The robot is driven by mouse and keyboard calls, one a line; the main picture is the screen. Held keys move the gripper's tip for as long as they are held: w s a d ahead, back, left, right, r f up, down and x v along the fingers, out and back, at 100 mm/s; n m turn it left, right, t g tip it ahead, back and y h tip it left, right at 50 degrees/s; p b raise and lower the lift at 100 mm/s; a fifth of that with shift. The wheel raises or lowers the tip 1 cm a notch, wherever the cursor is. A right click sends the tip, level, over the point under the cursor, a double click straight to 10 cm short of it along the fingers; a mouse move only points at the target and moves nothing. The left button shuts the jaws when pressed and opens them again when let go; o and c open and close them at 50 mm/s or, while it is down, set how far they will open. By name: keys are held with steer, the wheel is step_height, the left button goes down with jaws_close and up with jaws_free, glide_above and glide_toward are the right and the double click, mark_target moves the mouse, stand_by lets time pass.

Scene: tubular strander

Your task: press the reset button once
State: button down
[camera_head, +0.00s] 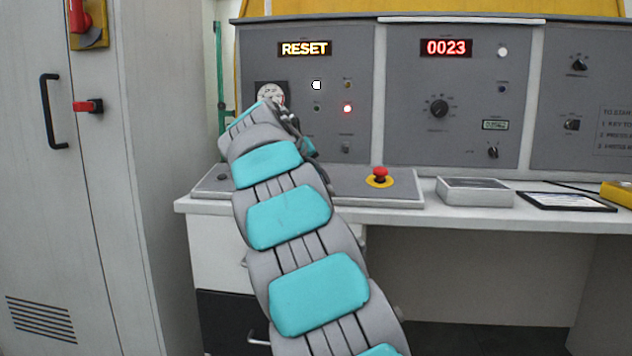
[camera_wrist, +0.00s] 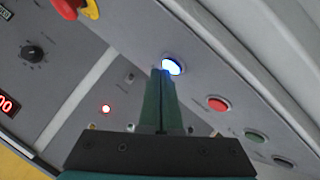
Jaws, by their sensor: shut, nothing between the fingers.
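A round button lit blue-white (camera_wrist: 172,67) sits on the sloped grey console in the wrist view, with no readable label. My gripper (camera_wrist: 162,74) is shut and empty. Its dark green fingertips are right at the lit button and overlap its lower left edge in the picture; I cannot tell whether they touch it. A red button (camera_wrist: 218,104), a green button (camera_wrist: 254,136) and a dark button (camera_wrist: 283,160) run in a row beside it. In the head view my arm hides these buttons and my fingertips. A display reading RESET (camera_head: 305,49) is lit on the upright panel.
A red emergency stop on a yellow base (camera_head: 380,176) stands on the console, right of my arm. A red lamp (camera_head: 347,109) glows on the panel. A grey box (camera_head: 475,192) and a tablet-like board (camera_head: 566,202) lie on the desk. A tall cabinet (camera_head: 150,180) stands at left.

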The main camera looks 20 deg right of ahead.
steer(key=shift+f, duration=0.35)
stand_by(0.8)
steer(key=shift+r, duration=0.1)
steer(key=shift+s+r+p, duration=0.1)
steer(key=shift+r+p, duration=0.25)
steer(key=shift+r, duration=0.35)
steer(key=shift+s+a+r+p, duration=0.2)
steer(key=shift+r+p, duration=0.3)
steer(key=shift+r, duration=0.3)
steer(key=shift+s+a+r+p, duration=0.1)
steer(key=shift+s+r+p, duration=0.1)
steer(key=shift+r+p, duration=0.45)
steer(key=shift+s+a+r+p, duration=0.2)
steer(key=shift+r+p, duration=0.15)
steer(key=shift+r, duration=0.6)
